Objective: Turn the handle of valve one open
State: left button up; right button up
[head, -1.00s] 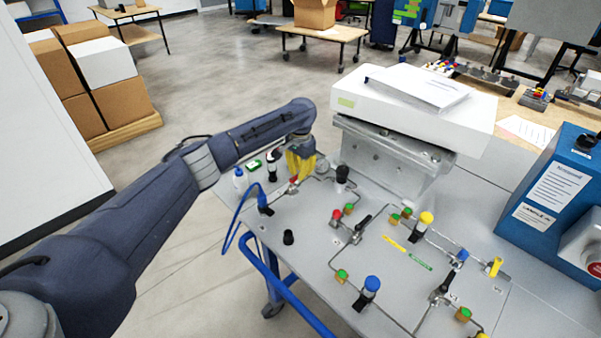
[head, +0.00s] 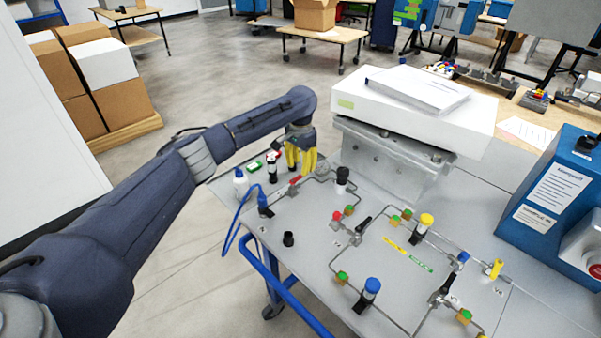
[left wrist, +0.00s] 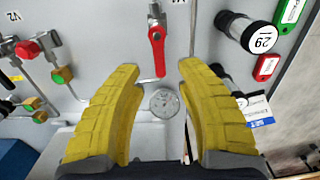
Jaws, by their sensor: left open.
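The red lever handle of valve one (head: 295,181) is on the panel top at the back left in the head view, just below my left gripper (head: 301,168). In the left wrist view the red handle (left wrist: 157,50) points down the picture, toward the gap between the yellow fingertips. My left gripper (left wrist: 160,68) is open and empty, with one finger on either side of the handle's line. The fingers look apart from the handle. A "V1" label shows partly at the top edge of the wrist view. My right gripper is not in view.
A round gauge (left wrist: 163,103) sits close below the handle's end. A white bottle (head: 241,182) and blue hose fitting (head: 263,201) are left of the valve. A metal block (head: 390,160) stands at right.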

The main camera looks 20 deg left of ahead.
aim_at(300, 175)
pick_arm(q)
notch_tip(300, 175, up, 8)
dwell(0.5)
